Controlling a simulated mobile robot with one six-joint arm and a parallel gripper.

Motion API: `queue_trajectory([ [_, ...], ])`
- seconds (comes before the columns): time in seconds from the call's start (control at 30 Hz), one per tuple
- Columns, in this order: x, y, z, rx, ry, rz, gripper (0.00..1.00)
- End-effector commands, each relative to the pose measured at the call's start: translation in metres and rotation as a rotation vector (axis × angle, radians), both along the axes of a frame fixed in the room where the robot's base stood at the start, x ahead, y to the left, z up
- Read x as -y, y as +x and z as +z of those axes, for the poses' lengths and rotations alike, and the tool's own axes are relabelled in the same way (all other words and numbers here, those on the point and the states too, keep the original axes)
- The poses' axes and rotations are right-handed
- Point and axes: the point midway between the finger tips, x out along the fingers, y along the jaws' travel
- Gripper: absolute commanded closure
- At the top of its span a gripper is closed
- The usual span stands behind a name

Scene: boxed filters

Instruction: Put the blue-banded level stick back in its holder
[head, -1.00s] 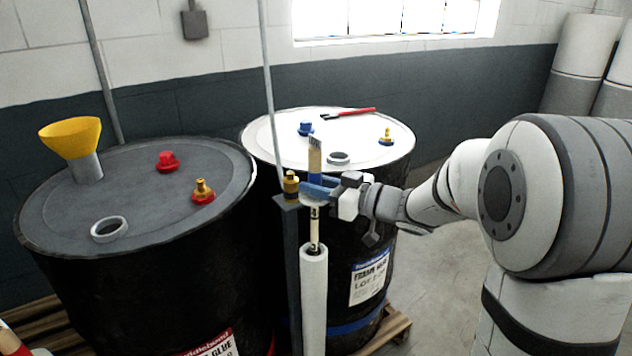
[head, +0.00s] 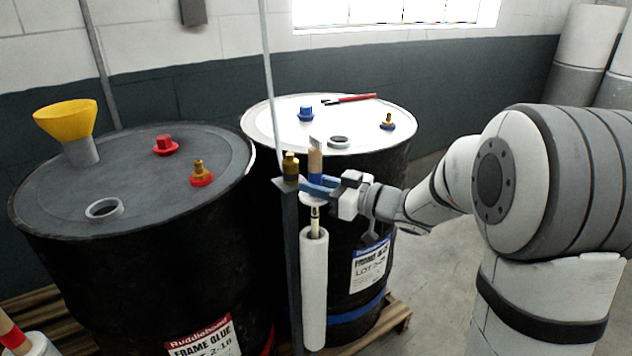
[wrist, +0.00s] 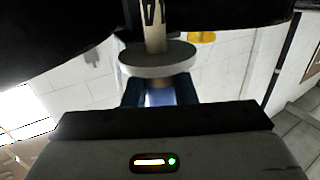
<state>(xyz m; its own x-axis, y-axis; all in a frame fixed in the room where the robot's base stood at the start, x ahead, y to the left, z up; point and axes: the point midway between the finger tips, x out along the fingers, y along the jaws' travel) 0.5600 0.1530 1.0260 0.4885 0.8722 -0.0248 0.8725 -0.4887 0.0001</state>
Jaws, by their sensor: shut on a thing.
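My gripper (head: 316,186) is shut on the level stick (head: 315,163) near its blue band (wrist: 160,96). The stick stands roughly upright, with its tan upper part above the blue fingers. A pale round collar sits on the stick just below the fingers; in the wrist view the collar (wrist: 158,60) lies beyond them. The white tube holder (head: 314,290) stands directly below. The stick's lower end reaches into the tube's mouth, and the collar is still apart from the rim. How deep the stick sits is hidden inside the tube.
A dark post (head: 291,260) with a brass fitting (head: 290,167) stands just left of the tube. The white-topped drum (head: 385,140) is close behind, the grey-topped drum (head: 130,190) to the left. A red-banded stick (head: 12,334) shows at the lower left.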

Motion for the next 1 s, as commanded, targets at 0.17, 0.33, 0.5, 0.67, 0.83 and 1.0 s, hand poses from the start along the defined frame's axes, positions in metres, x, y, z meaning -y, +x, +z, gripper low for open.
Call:
queue_trajectory([
  [0.17, 0.000, 0.000, -0.017, 0.000, 0.001, 0.000, 1.00],
  [0.33, 0.000, 0.000, -0.031, -0.001, 0.002, 0.000, 1.00],
  [0.5, 0.000, 0.000, -0.039, 0.000, 0.001, 0.000, 1.00],
  [0.67, 0.000, 0.000, -0.038, 0.000, 0.001, 0.000, 1.00],
  [0.83, 0.000, 0.000, -0.039, 0.000, 0.001, 0.000, 1.00],
  [1.0, 0.000, 0.000, -0.049, 0.000, 0.001, 0.000, 1.00],
])
